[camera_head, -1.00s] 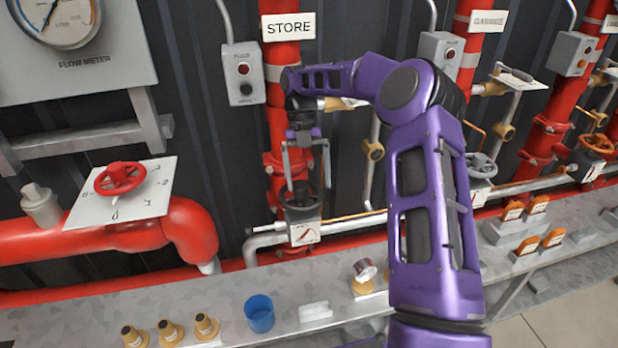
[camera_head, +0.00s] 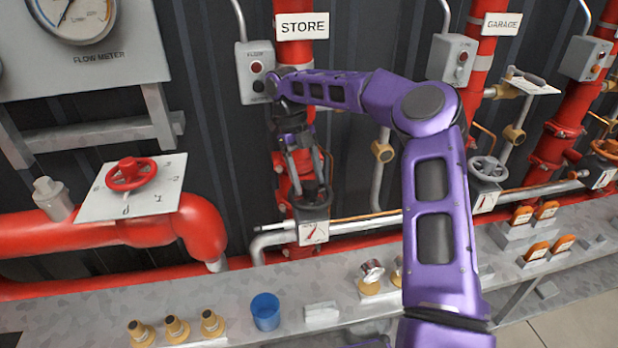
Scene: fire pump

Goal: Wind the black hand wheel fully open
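The black hand wheel (camera_head: 312,197) sits low on the red STORE pipe, above a small white plate (camera_head: 313,232) with a red pointer. My gripper (camera_head: 308,183) comes down over the wheel from above. Its two fingers are apart and turned at an angle, with their tips at the wheel's rim. The fingers partly cover the wheel. I cannot tell whether the tips press on the rim or only stand beside it.
A red hand wheel (camera_head: 131,174) is on the left pipe and a grey one (camera_head: 488,169) is to the right. A blue cup (camera_head: 265,311), brass fittings (camera_head: 176,329) and a white block (camera_head: 321,312) stand on the grey ledge below. A grey switch box (camera_head: 256,72) is beside the STORE pipe.

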